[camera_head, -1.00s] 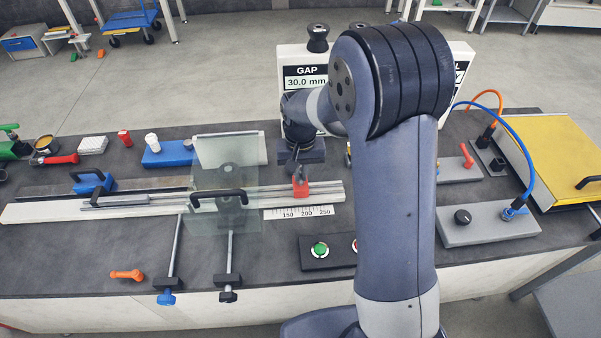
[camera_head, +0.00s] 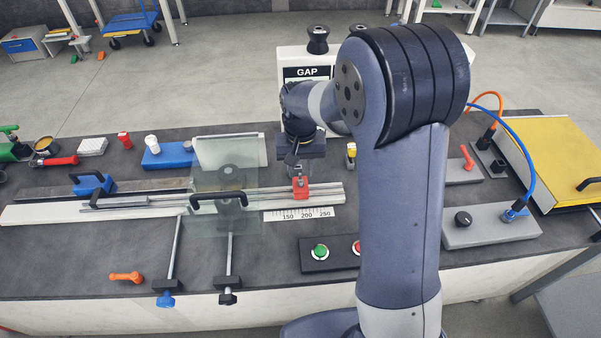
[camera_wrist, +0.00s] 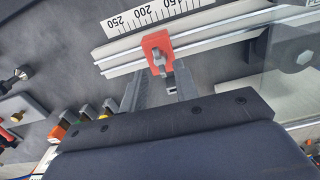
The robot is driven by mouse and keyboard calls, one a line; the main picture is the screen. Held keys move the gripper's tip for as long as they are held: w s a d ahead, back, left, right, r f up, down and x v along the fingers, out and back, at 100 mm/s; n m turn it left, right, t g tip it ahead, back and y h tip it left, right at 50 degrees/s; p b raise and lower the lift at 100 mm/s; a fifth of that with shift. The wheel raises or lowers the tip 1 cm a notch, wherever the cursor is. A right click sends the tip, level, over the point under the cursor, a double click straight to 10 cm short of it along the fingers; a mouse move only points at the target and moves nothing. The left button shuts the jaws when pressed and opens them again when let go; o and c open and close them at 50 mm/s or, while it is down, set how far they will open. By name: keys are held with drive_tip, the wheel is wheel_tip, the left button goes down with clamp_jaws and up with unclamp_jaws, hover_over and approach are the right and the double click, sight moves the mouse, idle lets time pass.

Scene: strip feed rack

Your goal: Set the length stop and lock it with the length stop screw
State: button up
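The red length stop (camera_head: 300,188) sits on the aluminium rail (camera_head: 265,192), near its right end and above the printed scale (camera_head: 306,213), close to the 200 mark. In the wrist view the red stop (camera_wrist: 155,44) straddles the rail, and its grey length stop screw (camera_wrist: 158,63) points toward me. My gripper (camera_wrist: 159,80) is open, one finger on either side of the screw, with gaps between fingers and screw. In the head view my gripper (camera_head: 297,168) hangs just behind the stop, partly hidden by its own body.
A clear guard plate (camera_head: 205,215) with a black handle stands over the rail to the left. A green button (camera_head: 320,251) is on a dark box in front. A yellow-tipped part (camera_head: 351,150) stands right of my gripper.

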wheel_tip(320, 180, up, 8)
drive_tip(key=shift+r+b, duration=0.25)
drive_tip(key=shift+b, duration=0.1)
wheel_tip(320, 180, down, 11)
drive_tip(key=shift+s+f+p, duration=0.1)
drive_tip(key=shift+p, duration=0.55)
drive_tip(key=shift+r+n, duration=0.2)
drive_tip(key=shift+n, duration=0.6)
